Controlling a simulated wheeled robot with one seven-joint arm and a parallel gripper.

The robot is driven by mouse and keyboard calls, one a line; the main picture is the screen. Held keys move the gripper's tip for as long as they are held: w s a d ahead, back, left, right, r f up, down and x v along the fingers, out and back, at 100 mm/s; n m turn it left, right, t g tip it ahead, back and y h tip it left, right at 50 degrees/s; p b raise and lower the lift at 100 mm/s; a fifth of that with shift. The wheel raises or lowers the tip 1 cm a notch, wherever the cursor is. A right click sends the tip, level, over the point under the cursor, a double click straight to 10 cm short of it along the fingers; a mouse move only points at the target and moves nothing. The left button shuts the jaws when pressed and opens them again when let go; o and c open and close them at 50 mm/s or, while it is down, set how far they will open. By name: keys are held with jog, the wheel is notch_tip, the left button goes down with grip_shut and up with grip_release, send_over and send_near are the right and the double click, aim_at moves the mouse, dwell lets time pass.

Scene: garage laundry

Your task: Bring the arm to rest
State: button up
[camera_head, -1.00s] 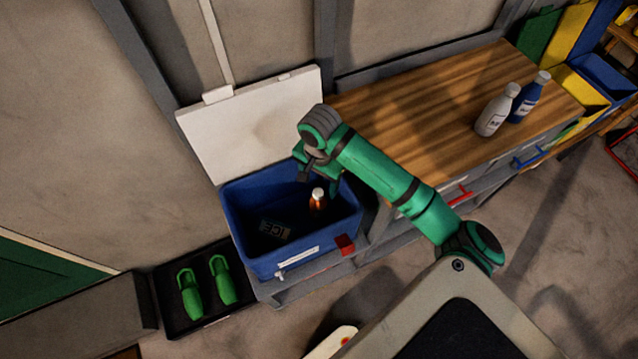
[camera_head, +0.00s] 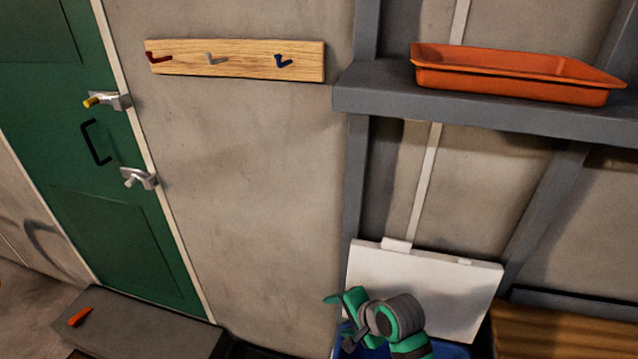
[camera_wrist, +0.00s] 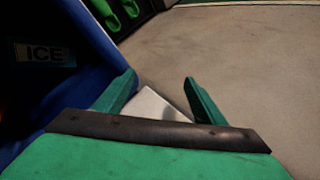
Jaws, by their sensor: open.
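My gripper (camera_head: 348,318) shows at the bottom of the head view, in front of the raised white cooler lid (camera_head: 450,285). In the wrist view its two green fingers (camera_wrist: 160,82) are spread apart with nothing held between them. The blue cooler (camera_wrist: 95,40) is at the left of the wrist view, beside the fingers, with an ice pack (camera_wrist: 45,52) inside. In the head view only a little of the blue cooler shows, and most of my arm is cut off below.
Green shoes (camera_wrist: 115,14) sit in a black tray at the wrist view's top; bare floor (camera_wrist: 240,60) lies right. The head view shows a green door (camera_head: 90,150), a hook board (camera_head: 240,60), an orange tray (camera_head: 515,75) on a shelf, and a wooden worktop (camera_head: 560,335).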

jog(key=w+a+r+t+y, duration=0.2)
jog(key=a+r+t, duration=0.25)
jog(key=a, duration=0.45)
jog(key=w+a+r+t+y, duration=0.1)
jog(key=w+a+r+t, duration=0.1)
jog(key=a+r+t, duration=0.5)
jog(key=s+d+f+g+h, duration=0.1)
jog(key=s+f+h, duration=0.3)
jog(key=s+f, duration=0.5)
jog(key=s+d+f+g+h, duration=0.15)
jog(key=s+f+h, duration=0.25)
jog(key=s, duration=0.9)
jog(key=s+d+r+n, duration=0.1)
jog(key=s+d+n, duration=0.3)
jog(key=s, duration=0.5)
jog(key=s+d+n, duration=0.4)
jog(key=s+n, duration=0.2)
jog(key=s, duration=0.4)
jog(key=shift+d+r+n+t, duration=0.25)
jog(key=shift+r+n+t, duration=0.05)
jog(key=shift+r+n, duration=0.1)
jog(key=shift+c, duration=0.3)
